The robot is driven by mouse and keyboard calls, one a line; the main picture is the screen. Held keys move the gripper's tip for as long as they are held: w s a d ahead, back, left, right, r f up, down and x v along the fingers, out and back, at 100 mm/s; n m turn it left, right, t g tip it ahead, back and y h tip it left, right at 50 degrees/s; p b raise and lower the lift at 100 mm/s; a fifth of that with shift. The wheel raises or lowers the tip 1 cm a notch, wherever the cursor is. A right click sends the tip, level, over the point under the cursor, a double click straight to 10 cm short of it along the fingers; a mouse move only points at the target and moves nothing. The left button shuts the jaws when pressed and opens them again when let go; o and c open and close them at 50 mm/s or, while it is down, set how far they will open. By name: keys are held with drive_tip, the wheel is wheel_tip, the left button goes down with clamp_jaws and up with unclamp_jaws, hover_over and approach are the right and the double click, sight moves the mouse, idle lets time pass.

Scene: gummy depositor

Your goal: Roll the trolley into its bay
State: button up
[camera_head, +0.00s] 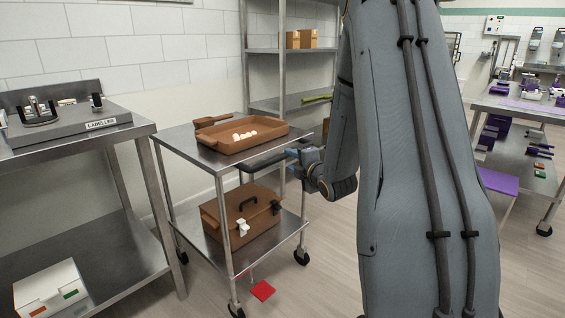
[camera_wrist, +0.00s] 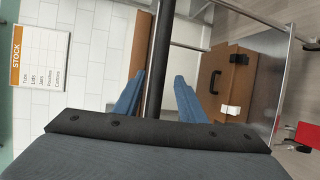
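The trolley (camera_head: 182,140) is a steel two-shelf cart on black castors, standing beside the labeller bench. Its black handle bar (camera_head: 262,163) is on the side facing my arm. My gripper (camera_head: 303,160) is at the handle's right part. In the wrist view the handle (camera_wrist: 161,45) runs between the two blue fingers of my gripper (camera_wrist: 157,95); a gap shows at the right finger, so they look open around it. A brown tray (camera_head: 243,147) with pale round pieces is on the top shelf. A brown case (camera_head: 243,222) is on the lower shelf. I cannot make out a marked bay.
The labeller bench (camera_head: 140,130) stands close on the trolley's left. A steel rack (camera_head: 290,102) is behind it against the wall. A red plate (camera_head: 262,291) is low at the trolley's front. A table with purple items (camera_head: 520,108) is at the far right; floor between is open.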

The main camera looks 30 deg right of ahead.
sight(285, 157)
drive_tip(key=w, duration=0.2)
drive_tip(key=w+f, duration=0.1)
drive_tip(key=w, duration=0.4)
drive_tip(key=shift+d+f, duration=0.1)
drive_tip(key=shift+f, duration=0.05)
clamp_jaws()
idle(1.2)
